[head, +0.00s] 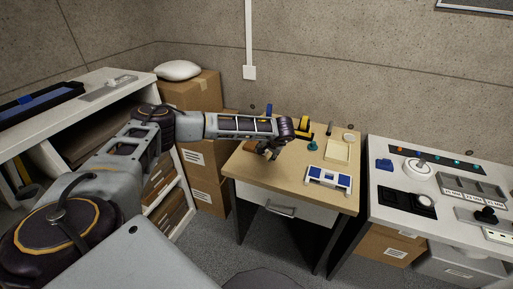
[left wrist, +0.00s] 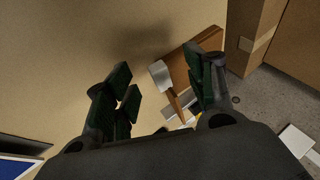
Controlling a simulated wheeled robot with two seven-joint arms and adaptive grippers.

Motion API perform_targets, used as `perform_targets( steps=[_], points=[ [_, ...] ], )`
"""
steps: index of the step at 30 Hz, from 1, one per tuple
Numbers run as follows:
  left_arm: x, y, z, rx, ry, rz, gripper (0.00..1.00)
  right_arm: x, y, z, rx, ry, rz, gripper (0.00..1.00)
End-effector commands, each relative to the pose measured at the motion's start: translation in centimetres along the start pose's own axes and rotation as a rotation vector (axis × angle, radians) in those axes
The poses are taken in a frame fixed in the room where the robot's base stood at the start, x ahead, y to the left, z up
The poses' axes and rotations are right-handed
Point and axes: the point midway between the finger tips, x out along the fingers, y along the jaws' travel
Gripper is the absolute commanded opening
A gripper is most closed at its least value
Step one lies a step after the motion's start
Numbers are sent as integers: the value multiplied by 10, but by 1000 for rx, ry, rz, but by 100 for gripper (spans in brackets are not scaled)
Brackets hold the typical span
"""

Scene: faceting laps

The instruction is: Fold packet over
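My left gripper (head: 268,151) hangs over the left part of the wooden desk (head: 262,178). In the left wrist view its dark green-padded fingers (left wrist: 160,92) are apart with nothing held between them. Below and between them lie a pale flat-headed tool (left wrist: 162,76) with a wooden handle and a brown block (left wrist: 194,58). A cream, flat, squarish piece (head: 338,151) lies at the desk's right; I cannot tell whether it is the packet. A blue and white flat item (head: 328,179) lies nearer the front right edge, apart from the gripper. My right gripper is not in view.
A yellow and black item (head: 303,125), a small teal piece (head: 312,146) and a white round piece (head: 348,137) stand toward the back. A white workbench (head: 380,205) is on the right, cardboard boxes (head: 199,95) on the left. The desk's front middle is clear.

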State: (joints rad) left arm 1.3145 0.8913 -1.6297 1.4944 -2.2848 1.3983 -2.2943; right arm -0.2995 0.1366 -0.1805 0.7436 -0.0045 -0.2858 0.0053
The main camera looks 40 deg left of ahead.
Motion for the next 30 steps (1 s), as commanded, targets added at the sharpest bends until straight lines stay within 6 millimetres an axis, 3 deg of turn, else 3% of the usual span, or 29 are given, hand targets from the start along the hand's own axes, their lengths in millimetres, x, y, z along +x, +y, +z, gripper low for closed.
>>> perform_targets(
  steps=[2,10,17,30],
  points=[
    [0,0,0,0,0,0,40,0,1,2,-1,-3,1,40],
    [0,0,0,0,0,0,6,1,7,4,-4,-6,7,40],
    [0,0,0,-2,0,3,4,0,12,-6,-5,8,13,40],
    [0,-9,0,-55,0,149,3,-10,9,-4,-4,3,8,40]
  ],
)
